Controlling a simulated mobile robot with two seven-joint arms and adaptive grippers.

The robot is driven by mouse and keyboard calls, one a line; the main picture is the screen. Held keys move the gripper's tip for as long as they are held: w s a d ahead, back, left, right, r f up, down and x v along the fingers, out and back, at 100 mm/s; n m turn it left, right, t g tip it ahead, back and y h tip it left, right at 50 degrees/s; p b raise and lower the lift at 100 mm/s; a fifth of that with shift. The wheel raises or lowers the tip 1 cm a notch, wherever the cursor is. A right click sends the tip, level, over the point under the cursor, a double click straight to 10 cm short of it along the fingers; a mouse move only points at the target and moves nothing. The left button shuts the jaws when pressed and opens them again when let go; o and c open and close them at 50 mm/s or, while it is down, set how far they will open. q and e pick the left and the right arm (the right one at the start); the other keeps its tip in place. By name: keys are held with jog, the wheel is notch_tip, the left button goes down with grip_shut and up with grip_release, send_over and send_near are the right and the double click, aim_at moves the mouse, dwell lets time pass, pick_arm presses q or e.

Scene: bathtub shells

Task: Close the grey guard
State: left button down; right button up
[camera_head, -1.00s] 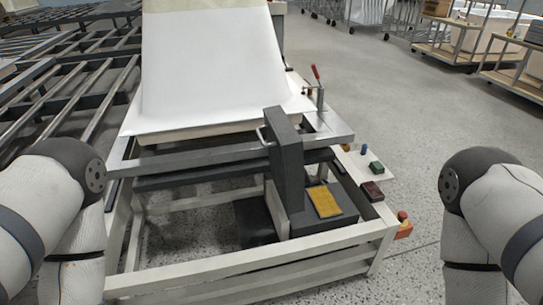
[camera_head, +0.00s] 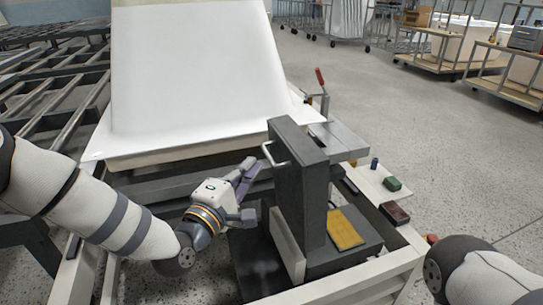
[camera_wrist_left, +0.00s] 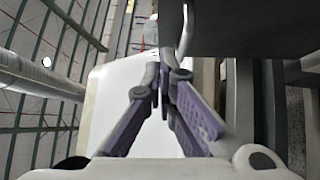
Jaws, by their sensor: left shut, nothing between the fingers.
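The grey guard (camera_head: 299,185) is a dark upright panel standing open on a dark box with a yellow plate (camera_head: 345,229). A pale bar handle (camera_head: 275,155) is on its left side near the top. My left gripper (camera_head: 252,166), with purple finger pads, is shut and empty just left of the guard, close to the handle; I cannot tell whether it touches. In the left wrist view the shut fingertips (camera_wrist_left: 165,62) are just below the curved handle (camera_wrist_left: 183,32), with the dark guard panel (camera_wrist_left: 240,25) to the right. My right gripper is out of view.
A white tub shell (camera_head: 195,75) rests on the metal frame behind the guard. A red-handled clamp (camera_head: 321,85) stands behind to the right. Green (camera_head: 391,184) and dark red (camera_head: 395,212) blocks lie on a side ledge. Open floor lies right.

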aim_at(268, 156)
pick_arm(q)
jog(key=w+d, duration=0.3)
jog(key=d, duration=0.1)
jog(key=shift+w+d+r, duration=0.2)
jog(key=shift+w, duration=0.2)
jog(key=shift+w+d, duration=0.15)
jog(key=shift+d, duration=0.3)
jog(key=shift+r, duration=0.1)
